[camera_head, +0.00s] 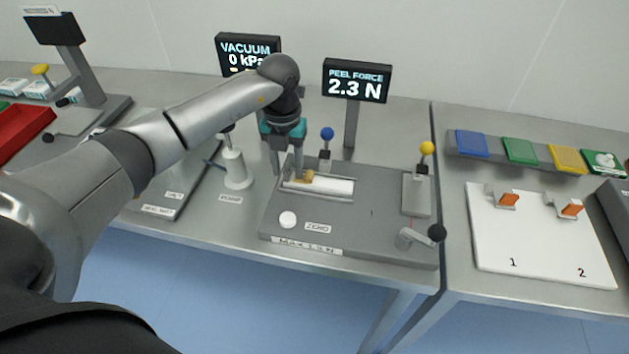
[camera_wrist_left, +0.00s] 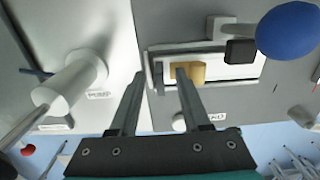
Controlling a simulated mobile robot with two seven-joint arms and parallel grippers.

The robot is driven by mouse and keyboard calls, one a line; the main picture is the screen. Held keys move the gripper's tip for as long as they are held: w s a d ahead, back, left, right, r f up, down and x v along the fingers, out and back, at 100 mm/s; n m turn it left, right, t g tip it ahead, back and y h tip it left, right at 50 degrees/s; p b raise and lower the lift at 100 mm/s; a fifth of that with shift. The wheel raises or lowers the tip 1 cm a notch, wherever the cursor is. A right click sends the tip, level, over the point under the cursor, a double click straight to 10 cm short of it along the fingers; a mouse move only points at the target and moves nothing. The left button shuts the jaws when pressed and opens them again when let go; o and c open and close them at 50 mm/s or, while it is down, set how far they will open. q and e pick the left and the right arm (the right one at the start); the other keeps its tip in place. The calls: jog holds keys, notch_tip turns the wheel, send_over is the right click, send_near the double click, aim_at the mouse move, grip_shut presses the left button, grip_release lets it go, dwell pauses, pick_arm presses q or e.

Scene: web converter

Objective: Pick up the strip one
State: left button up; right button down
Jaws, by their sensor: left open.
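A small tan strip-like piece (camera_head: 306,176) lies at the left end of a white bar in a shallow tray (camera_head: 335,187) on the peel force tester. It also shows in the left wrist view (camera_wrist_left: 196,72). My left gripper (camera_head: 287,172) is open and points down at the left end of the tray. In the left wrist view its fingers (camera_wrist_left: 160,74) are apart. The right finger overlaps the tan piece, and the left finger is beyond the tray's left end. I cannot tell whether a finger touches the piece. My right gripper is not in view.
A blue-knobbed clamp (camera_head: 327,135) stands just behind the tray. A white post (camera_head: 236,168) is to its left. A yellow-knobbed clamp (camera_head: 427,150) and black-knobbed crank (camera_head: 437,233) are to the right. A white board (camera_head: 540,250) marked 1 and 2 holds two orange-tipped holders.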

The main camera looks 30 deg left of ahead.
pick_arm(q)
jog(key=shift+c, duration=0.2)
grip_shut()
jog(key=shift+r, duration=0.1)
dwell(1.0)
